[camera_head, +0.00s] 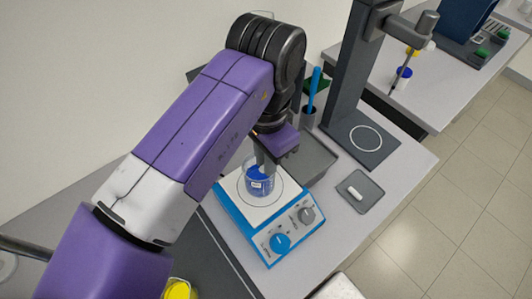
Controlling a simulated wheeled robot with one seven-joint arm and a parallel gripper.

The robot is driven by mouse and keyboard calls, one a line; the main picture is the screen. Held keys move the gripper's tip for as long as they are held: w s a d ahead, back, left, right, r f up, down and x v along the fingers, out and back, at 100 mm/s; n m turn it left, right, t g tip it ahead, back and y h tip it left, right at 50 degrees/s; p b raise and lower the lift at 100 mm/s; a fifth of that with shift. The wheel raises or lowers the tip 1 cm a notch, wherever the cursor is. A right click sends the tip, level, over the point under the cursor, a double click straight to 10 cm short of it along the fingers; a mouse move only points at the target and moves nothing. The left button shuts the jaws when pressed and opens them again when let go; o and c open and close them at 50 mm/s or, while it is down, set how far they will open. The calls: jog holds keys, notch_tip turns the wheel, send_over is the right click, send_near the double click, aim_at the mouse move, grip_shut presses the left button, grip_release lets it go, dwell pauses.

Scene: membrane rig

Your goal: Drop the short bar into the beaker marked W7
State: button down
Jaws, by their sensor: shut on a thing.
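A glass beaker (256,184) with blue contents and a small white label stands on the white plate of a blue stirrer (267,221). The label is too small to read, so I cannot tell if it says W7. My gripper (266,166) points down at the beaker's mouth, its fingers at or just inside the rim. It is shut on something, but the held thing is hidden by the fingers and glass. A white bar (355,193) lies on a small grey tray (369,186) to the right; I cannot tell whether it is the short one.
A dark stand (346,80) with a ringed base rises behind the beaker, beside a holder (308,117) with a blue pen-like item. A grey block (311,158) is close behind the stirrer. A yellow-topped item (179,289) is at the front. Bare table surrounds the small tray.

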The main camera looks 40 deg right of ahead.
jog(key=c, duration=1.3)
grip_release()
jog(key=shift+r, duration=0.1)
notch_tip(320, 180, up, 8)
jog(key=shift+f, duration=0.2)
